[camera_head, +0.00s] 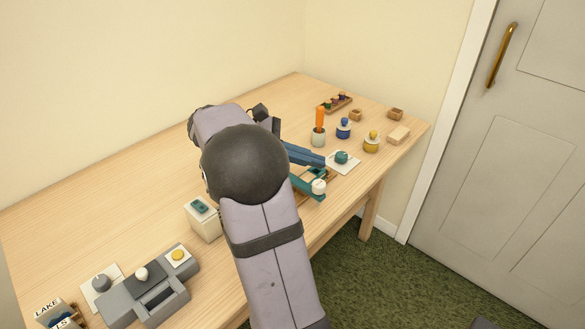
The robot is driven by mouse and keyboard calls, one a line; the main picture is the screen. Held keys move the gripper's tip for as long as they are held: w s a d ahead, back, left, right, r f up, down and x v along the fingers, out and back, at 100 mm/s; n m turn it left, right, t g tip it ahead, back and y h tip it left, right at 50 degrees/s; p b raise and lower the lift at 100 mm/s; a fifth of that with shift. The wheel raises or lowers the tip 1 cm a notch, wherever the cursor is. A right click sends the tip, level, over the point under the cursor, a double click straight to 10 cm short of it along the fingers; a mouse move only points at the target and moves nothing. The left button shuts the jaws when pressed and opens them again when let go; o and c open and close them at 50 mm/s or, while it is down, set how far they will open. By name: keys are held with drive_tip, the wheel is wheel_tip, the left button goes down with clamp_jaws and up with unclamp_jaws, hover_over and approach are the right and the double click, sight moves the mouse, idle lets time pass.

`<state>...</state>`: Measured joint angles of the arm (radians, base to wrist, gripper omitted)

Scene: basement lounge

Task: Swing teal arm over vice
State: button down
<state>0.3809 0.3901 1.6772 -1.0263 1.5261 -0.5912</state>
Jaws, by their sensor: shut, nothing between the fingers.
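A teal arm (304,187) with a white round knob (319,186) at its end shows right of my arm, near the table's front edge. Its other end is hidden behind my arm. A blue bar-shaped piece (304,155) lies just behind it, also partly hidden; I cannot tell whether it is part of the vice. My gripper (276,128) shows only as small dark parts past my wrist, behind the blue piece. It is shut and empty. I cannot tell whether it touches anything.
On the wooden table (110,225), a teal-knobbed white plate (343,162), an orange-handled tool in a cup (319,130), blue (343,128) and yellow (371,143) knobbed pots stand right. A cream box (203,220) and grey device (120,308) stand left. The left-middle tabletop is clear.

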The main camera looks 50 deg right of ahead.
drive_tip(key=a+r+n+t+h+p, duration=0.2)
drive_tip(key=a+r+n+h+p, duration=0.2)
drive_tip(key=a+r+n+p, duration=0.45)
drive_tip(key=a+r+n+t+h+p, duration=0.1)
drive_tip(key=a+r+n+h+p, duration=0.4)
drive_tip(key=a+p, duration=0.75)
drive_tip(key=m+t+y+p, duration=0.1)
drive_tip(key=m+t+y, duration=0.1)
drive_tip(key=t+y, duration=0.25)
approach(304, 192)
drive_tip(key=shift+n, duration=0.25)
drive_tip(key=p+x, duration=0.3)
drive_tip(key=x, duration=0.1)
drive_tip(key=shift+d+f, duration=0.15)
drive_tip(key=shift+x, duration=0.85)
